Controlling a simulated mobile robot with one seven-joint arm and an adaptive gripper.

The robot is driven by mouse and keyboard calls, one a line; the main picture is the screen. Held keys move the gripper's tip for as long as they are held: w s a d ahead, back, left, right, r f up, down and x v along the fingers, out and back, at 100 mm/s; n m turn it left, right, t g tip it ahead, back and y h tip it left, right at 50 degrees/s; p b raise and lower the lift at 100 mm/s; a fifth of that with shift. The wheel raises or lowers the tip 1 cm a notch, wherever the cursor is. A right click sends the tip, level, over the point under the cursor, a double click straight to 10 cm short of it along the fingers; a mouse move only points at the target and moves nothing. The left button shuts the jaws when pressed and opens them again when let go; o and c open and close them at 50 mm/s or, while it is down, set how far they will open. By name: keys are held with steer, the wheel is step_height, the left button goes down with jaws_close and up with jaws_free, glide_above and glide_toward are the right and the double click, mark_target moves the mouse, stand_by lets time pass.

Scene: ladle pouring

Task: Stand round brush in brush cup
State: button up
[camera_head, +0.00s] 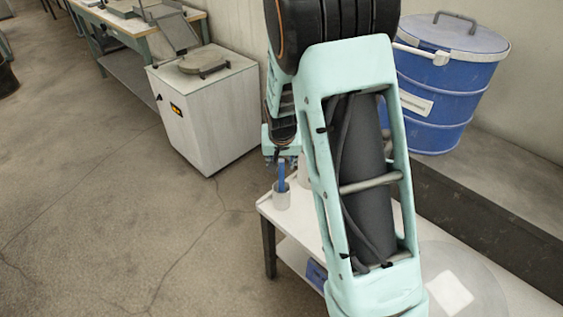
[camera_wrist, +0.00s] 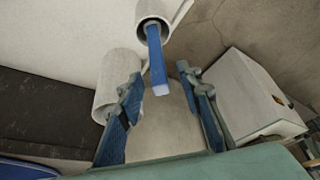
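The round brush, seen as a blue handle (camera_head: 281,173), stands in the grey brush cup (camera_head: 282,199) near the left end of the white table. In the wrist view the blue handle (camera_wrist: 157,62) rises from the cup (camera_wrist: 149,14) with its free end towards me. Its bristle end is hidden inside the cup. My gripper (camera_wrist: 158,76) is open, with one finger on each side of the handle in that view and clear gaps to both. In the head view my gripper is just above the handle, partly hidden by my arm.
A larger pale cylinder (camera_wrist: 113,85) stands beside the cup, mostly hidden by my arm in the head view. The white table (camera_head: 310,224) also bears a round grey disc with a pale square. A white cabinet (camera_head: 205,115) and a blue drum (camera_head: 445,85) stand behind.

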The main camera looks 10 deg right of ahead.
steer(key=v, duration=1.2)
steer(key=shift+w, duration=0.1)
stand_by(0.6)
